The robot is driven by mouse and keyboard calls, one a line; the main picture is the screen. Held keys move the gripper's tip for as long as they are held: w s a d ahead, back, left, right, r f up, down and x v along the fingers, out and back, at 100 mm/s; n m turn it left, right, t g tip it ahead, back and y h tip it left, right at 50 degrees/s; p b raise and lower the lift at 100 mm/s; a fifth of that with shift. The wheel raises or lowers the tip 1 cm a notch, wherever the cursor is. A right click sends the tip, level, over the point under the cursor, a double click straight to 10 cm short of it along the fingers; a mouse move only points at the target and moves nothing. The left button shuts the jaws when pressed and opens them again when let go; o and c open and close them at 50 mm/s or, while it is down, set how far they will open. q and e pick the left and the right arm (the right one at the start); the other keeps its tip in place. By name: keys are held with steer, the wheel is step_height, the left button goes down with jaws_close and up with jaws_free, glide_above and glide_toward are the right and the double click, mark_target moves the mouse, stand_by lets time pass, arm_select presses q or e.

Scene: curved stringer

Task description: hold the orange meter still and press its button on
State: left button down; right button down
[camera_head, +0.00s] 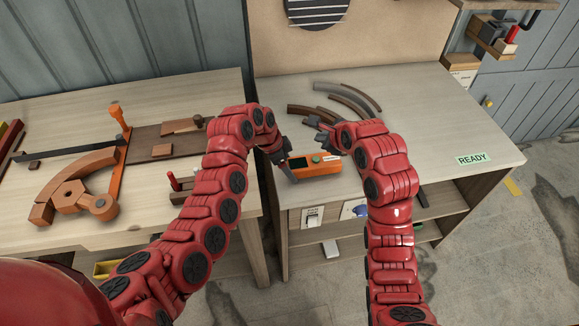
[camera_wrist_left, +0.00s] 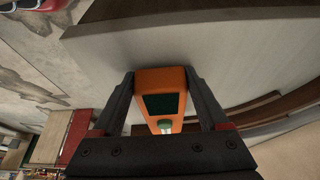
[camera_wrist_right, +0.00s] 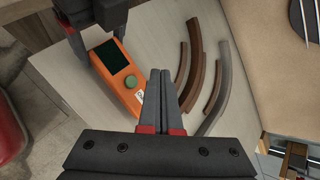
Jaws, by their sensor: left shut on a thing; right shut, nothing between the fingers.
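The orange meter (camera_head: 326,168) lies on the right-hand workbench near its front edge, with a dark screen and a green round button (camera_wrist_right: 130,81). My left gripper (camera_head: 285,161) is shut on the meter's body, one finger on each side, as the left wrist view (camera_wrist_left: 160,78) shows. My right gripper (camera_head: 308,121) is shut and empty, behind the meter in the head view. In the right wrist view its closed fingertips (camera_wrist_right: 160,74) appear beside the button, apart from it in the picture. I cannot tell their height above the bench.
Several curved strips (camera_head: 345,100) lie behind the grippers on the bench. A READY label (camera_head: 472,158) is at the bench's right side, with clear surface around it. The left bench holds an orange clamp (camera_head: 122,130) and wooden parts (camera_head: 70,190). A gap separates the benches.

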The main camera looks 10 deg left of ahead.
mark_target(319, 163)
step_height(319, 163, down, 6)
steer(key=shift+f, duration=0.25)
stand_by(2.0)
steer(key=shift+f, duration=0.4)
steer(key=shift+r, duration=0.5)
steer(key=shift+r, duration=2.9)
